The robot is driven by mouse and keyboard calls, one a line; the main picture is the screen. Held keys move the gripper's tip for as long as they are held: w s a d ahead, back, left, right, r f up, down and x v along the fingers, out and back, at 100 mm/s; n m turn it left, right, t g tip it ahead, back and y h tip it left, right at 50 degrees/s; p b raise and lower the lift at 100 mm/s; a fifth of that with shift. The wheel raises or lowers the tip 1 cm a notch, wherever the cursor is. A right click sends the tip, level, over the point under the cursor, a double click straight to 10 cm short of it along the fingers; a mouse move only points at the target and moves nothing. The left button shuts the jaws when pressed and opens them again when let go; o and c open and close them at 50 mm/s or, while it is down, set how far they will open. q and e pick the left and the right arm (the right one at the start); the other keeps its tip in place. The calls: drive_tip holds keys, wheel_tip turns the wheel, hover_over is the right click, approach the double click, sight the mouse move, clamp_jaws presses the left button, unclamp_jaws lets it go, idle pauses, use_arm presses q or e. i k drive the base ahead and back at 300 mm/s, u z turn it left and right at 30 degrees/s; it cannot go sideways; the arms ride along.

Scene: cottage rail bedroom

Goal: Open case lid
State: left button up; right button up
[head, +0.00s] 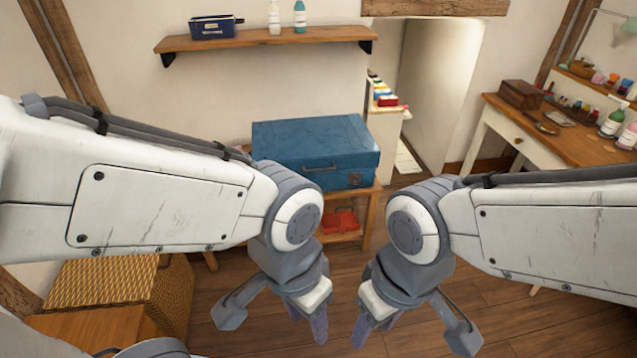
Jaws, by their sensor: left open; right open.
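A blue case (318,150) with a front handle stands on a small wooden stand (372,205) against the back wall. Its lid is shut. My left gripper (270,318) hangs in front of and below the case, apart from it, open and empty. My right gripper (412,332) hangs to the right of it, also open, empty and apart from the case. My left arm's wrist covers the lower left of the case and part of the stand.
A wooden shelf (270,40) with a dark blue box (215,27) and bottles is above the case. A red object (342,222) lies on the stand's lower level. A wicker basket (110,281) is at lower left. A wooden table (560,142) with a brown box (525,94) stands right.

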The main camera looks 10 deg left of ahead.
sight(325, 143)
drive_tip(key=z, duration=0.25)
drive_tip(key=i, duration=1.35)
drive_tip(key=u, duration=0.8)
